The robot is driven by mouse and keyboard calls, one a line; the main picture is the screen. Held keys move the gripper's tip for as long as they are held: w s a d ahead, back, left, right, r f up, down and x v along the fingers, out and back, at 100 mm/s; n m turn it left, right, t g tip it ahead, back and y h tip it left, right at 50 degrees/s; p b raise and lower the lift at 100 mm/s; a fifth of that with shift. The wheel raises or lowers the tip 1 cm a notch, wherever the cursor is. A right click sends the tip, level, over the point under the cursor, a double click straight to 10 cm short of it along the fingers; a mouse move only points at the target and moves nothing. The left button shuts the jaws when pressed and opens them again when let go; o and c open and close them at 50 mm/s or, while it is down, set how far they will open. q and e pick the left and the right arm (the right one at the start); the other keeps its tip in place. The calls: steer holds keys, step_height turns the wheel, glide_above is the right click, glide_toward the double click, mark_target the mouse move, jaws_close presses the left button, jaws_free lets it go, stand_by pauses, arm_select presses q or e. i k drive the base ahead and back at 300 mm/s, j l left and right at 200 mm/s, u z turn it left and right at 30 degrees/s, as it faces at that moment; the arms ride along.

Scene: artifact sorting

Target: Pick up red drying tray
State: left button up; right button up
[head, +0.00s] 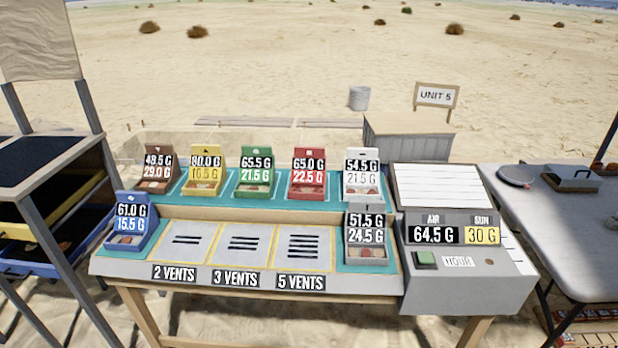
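The red drying tray (308,186) stands on the back teal shelf of the sorting table, between the green tray (256,185) and the white tray (362,186). Its upright back shows a label reading 65.0 G over 22.5 G. Small reddish pieces lie in its base. Neither of my grippers is in the head view, so nothing is seen touching the tray.
The back shelf also holds a brown tray (157,182) and a yellow tray (203,184). A blue tray (125,241) and a grey tray (367,257) flank three empty vent pads (245,228). A weighing unit (470,285) adjoins the right end. A grey table (590,235) stands farther right.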

mark_target(308, 171)
steer(key=i+j, duration=0.2)
steer(key=j, duration=0.2)
steer(key=i+j+u, duration=0.1)
steer(key=j, duration=0.3)
steer(key=i+j, duration=0.25)
steer(key=j, duration=0.15)
steer(key=i+j+u, duration=0.1)
steer(key=j, duration=0.3)
steer(key=i, duration=0.1)
